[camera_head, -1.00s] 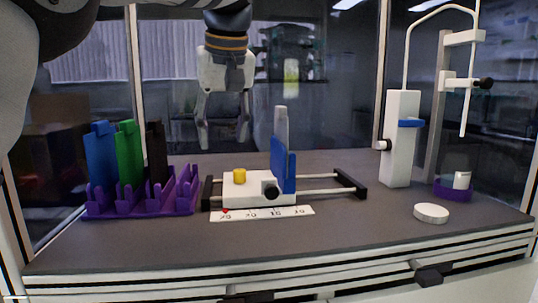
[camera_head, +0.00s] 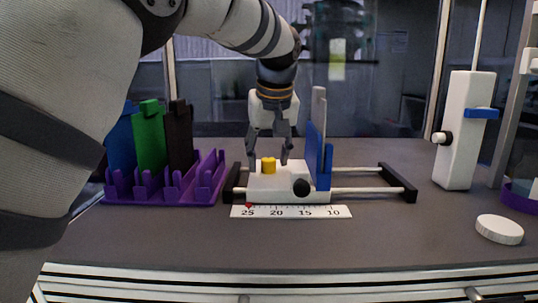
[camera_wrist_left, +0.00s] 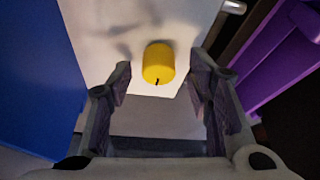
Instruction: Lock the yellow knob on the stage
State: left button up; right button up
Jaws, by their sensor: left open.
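The yellow knob (camera_head: 268,165) sits on top of the white stage block (camera_head: 262,188), near its left part. It also shows in the left wrist view (camera_wrist_left: 158,64), with a small dark mark on its edge. My left gripper (camera_head: 268,160) is open and points down just above the stage, its fingers on either side of the knob. In the left wrist view its fingertips (camera_wrist_left: 160,75) stand apart with the knob between them, not visibly touching it. A blue plate (camera_head: 318,158) stands upright at the stage's right side. My right gripper is not in view.
The stage rides on rails with black ends (camera_head: 398,183); a ruler (camera_head: 290,211) lies in front. A purple rack (camera_head: 165,190) with blue, green and black pieces stands left. A white post (camera_head: 462,130) and white disc (camera_head: 499,229) are at right. The front bench is clear.

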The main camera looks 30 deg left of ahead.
pick_arm(q)
grip_shut()
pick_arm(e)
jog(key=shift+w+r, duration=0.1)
